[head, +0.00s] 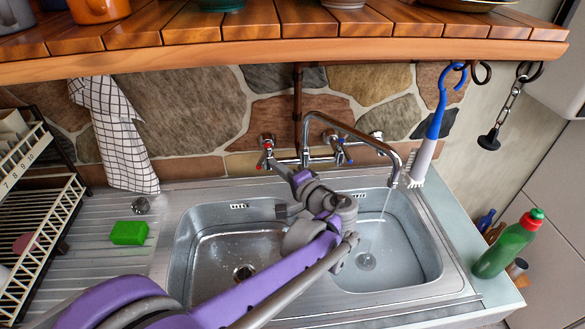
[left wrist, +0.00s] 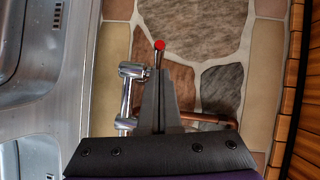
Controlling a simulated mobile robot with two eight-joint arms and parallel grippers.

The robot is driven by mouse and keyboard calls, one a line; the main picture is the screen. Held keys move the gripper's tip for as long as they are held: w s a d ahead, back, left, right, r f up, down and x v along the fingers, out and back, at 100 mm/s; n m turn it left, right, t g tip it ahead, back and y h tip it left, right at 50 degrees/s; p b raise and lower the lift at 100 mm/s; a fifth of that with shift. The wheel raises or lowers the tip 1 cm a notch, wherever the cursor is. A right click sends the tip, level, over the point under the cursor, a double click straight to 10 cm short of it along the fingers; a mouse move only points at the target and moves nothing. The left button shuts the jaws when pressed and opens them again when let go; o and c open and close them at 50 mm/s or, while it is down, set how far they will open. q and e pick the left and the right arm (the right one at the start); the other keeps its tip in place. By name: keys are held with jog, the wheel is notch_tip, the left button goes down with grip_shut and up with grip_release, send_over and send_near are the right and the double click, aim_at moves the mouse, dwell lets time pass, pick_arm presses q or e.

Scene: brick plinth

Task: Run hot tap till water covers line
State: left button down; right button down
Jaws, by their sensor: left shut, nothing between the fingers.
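The hot tap, with a red-marked handle (head: 267,146), is at the left end of the chrome mixer (head: 330,150) on the stone wall. Its red tip (left wrist: 159,45) shows just beyond my fingertips in the left wrist view. My left gripper (head: 291,176) is shut and empty, with its fingers pointing at the hot tap; whether they touch it I cannot tell. A thin stream of water (head: 385,206) falls from the spout (head: 395,158) into the right basin (head: 415,255). The right basin's drain shows, and I cannot make out a fill line. My right gripper is out of view.
My left arm crosses the left basin (head: 200,235). A wooden shelf (head: 220,55) overhangs the sink. A green sponge (head: 129,233) and dish rack (head: 60,215) are at left. A green bottle (head: 508,245), hanging brush (head: 437,110) and chained black plug (head: 489,138) are at right.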

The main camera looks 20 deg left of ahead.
aim_at(261, 166)
pick_arm(q)
jog(key=shift+s+a+f, duration=0.15)
jog(key=shift+a, duration=0.4)
jog(key=shift+s+a, duration=0.3)
jog(key=shift+a, duration=0.4)
jog(key=shift+s+a, duration=0.3)
jog(key=shift+a, duration=0.35)
jog(key=shift+w+d, duration=0.1)
jog(key=shift+d, duration=0.1)
